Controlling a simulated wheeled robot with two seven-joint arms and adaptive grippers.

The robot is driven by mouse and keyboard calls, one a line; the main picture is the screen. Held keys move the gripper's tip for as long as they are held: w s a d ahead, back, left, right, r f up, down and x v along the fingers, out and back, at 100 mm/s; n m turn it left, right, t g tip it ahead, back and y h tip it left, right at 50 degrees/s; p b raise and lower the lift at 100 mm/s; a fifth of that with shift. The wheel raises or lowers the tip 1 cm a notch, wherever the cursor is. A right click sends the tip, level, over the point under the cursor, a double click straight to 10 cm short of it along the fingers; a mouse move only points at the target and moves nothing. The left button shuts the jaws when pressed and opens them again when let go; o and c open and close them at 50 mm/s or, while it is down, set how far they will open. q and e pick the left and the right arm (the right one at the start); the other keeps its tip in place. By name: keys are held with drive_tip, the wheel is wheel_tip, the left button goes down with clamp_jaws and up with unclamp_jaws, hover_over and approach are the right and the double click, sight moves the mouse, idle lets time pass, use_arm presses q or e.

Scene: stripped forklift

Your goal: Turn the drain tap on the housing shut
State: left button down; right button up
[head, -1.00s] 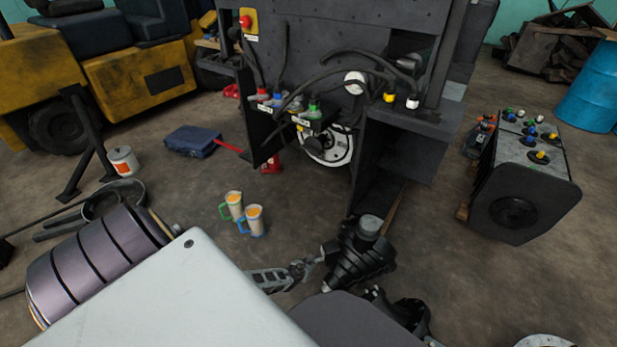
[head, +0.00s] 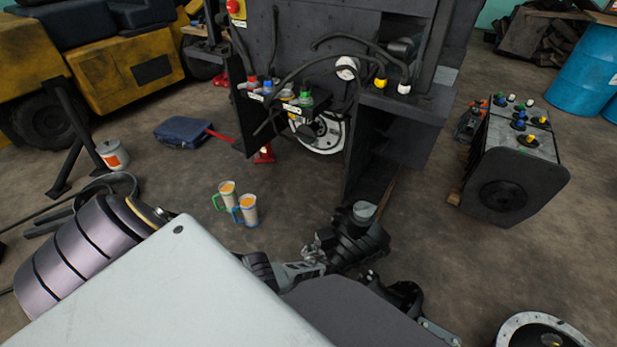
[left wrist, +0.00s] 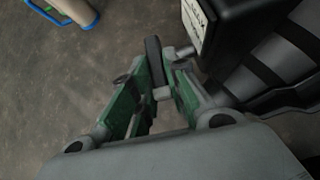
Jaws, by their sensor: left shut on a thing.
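The housing (head: 350,243) is a black, ribbed unit with a grey round top, low in the middle of the head view. Its dark ribbed side (left wrist: 285,65) shows at right in the left wrist view, beside a black box with a white label (left wrist: 197,24). My left gripper (head: 310,257) reaches it from the left. In the left wrist view its fingers (left wrist: 160,72) are closed on a small dark bar, the drain tap's handle (left wrist: 153,52). The tap's body is mostly hidden, and I cannot tell how far it is turned. I cannot make out my right gripper.
Two mugs (head: 246,210) stand on the floor left of the housing. A large dark machine frame (head: 400,160) with hoses rises behind. A black block with coloured caps (head: 510,170) stands right. A metal ring (head: 512,330) lies bottom right. Bare floor lies between.

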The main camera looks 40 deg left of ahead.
use_arm(q)
drive_tip(key=shift+w+d+n+g+y, duration=0.2)
drive_tip(key=shift+n+g+y, duration=0.1)
drive_tip(key=shift+n, duration=0.2)
drive_tip(key=shift+n+b, duration=0.3)
drive_tip(key=shift+b, duration=0.1)
use_arm(e)
wheel_tip(320, 180, up, 2)
drive_tip(key=shift+w+a, duration=0.1)
drive_tip(key=shift+a, duration=0.05)
use_arm(q)
drive_tip(key=c, duration=1.4)
unclamp_jaws()
drive_tip(key=shift+w, duration=0.1)
use_arm(e)
drive_tip(key=shift+f, duration=0.15)
drive_tip(key=shift+f, duration=0.1)
use_arm(q)
drive_tip(key=shift+s+d+r, duration=0.2)
drive_tip(key=shift+d, duration=0.1)
